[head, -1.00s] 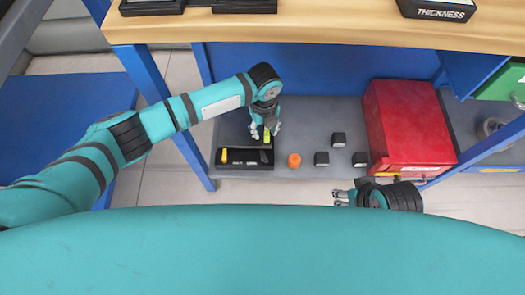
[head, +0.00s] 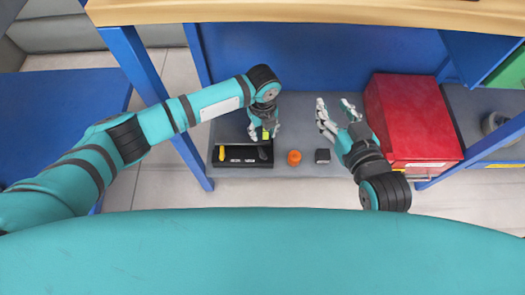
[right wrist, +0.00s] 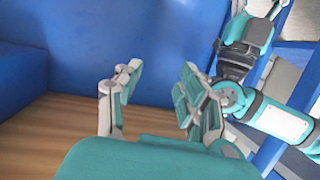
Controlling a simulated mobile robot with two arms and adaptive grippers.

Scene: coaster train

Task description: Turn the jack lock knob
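I cannot clearly make out a jack lock knob; an orange round piece (head: 294,157) stands on the grey lower shelf (head: 235,118). My left gripper (head: 265,136) points down over the back right of a black tray (head: 243,165). A small yellow-green thing (head: 266,133) shows between its fingers; I cannot tell whether they grip it. My right gripper (head: 334,104) is open and empty over the shelf, right of the orange piece and left of the red box. Its spread fingers also show in the right wrist view (right wrist: 150,88), with a wooden surface and blue panels beyond.
A red box (head: 405,115) stands at the shelf's right. A yellow thing (head: 221,153) lies in the tray. The wooden bench top (head: 300,12) overhangs at the back; a blue leg (head: 165,95) stands at left.

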